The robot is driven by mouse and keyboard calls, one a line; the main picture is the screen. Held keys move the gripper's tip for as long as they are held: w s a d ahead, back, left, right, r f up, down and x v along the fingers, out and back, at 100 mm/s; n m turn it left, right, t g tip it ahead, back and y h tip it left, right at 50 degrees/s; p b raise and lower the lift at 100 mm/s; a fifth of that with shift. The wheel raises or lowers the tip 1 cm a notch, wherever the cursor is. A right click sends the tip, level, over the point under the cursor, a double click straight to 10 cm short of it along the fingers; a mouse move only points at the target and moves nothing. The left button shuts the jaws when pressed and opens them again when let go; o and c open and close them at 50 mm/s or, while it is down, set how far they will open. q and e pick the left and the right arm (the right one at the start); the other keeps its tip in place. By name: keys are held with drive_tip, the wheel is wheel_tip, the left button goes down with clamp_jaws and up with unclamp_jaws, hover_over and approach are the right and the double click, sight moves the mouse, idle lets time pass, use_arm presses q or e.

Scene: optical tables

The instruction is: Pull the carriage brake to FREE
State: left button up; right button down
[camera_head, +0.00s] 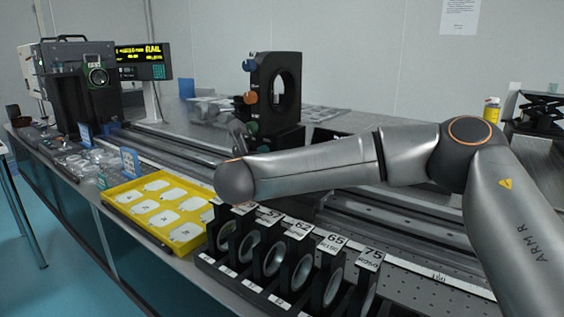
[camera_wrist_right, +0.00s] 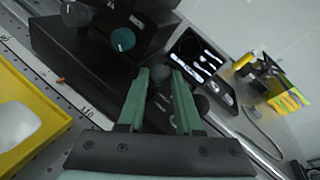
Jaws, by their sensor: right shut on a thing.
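The carriage on the rail carries a black ring mount (camera_head: 268,97) with blue, orange and green knobs; its black body (camera_wrist_right: 85,65) and a teal knob (camera_wrist_right: 122,39) show in the right wrist view. My right arm reaches across from the right, and its wrist hides the carriage's near lower side in the head view. In the right wrist view the green fingers of my right gripper (camera_wrist_right: 168,88) are shut on a dark rounded knob between them, apparently the brake handle. Its FREE marking cannot be read. My left gripper is not in view.
A yellow tray (camera_head: 133,206) with white pieces and a black rack (camera_head: 262,289) of lens rings stand along the front edge. A dark instrument (camera_head: 85,90) and a lit display (camera_head: 140,62) stand at the back left. Rails run beneath my right arm.

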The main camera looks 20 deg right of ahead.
drive_tip(key=shift+f, duration=0.1)
drive_tip(key=c, duration=0.6)
unclamp_jaws()
drive_tip(key=s+a+r, duration=0.1)
drive_tip(key=s+r, duration=0.3)
drive_tip(key=s+a+r+p, duration=0.1)
drive_tip(key=s+a+r, duration=0.1)
drive_tip(key=s+r, duration=0.2)
drive_tip(key=s+a+r, duration=0.2)
drive_tip(key=s+r, duration=0.3)
drive_tip(key=shift+a+p, duration=0.15)
drive_tip(key=shift+p, duration=0.2)
drive_tip(key=shift+r, duration=0.1)
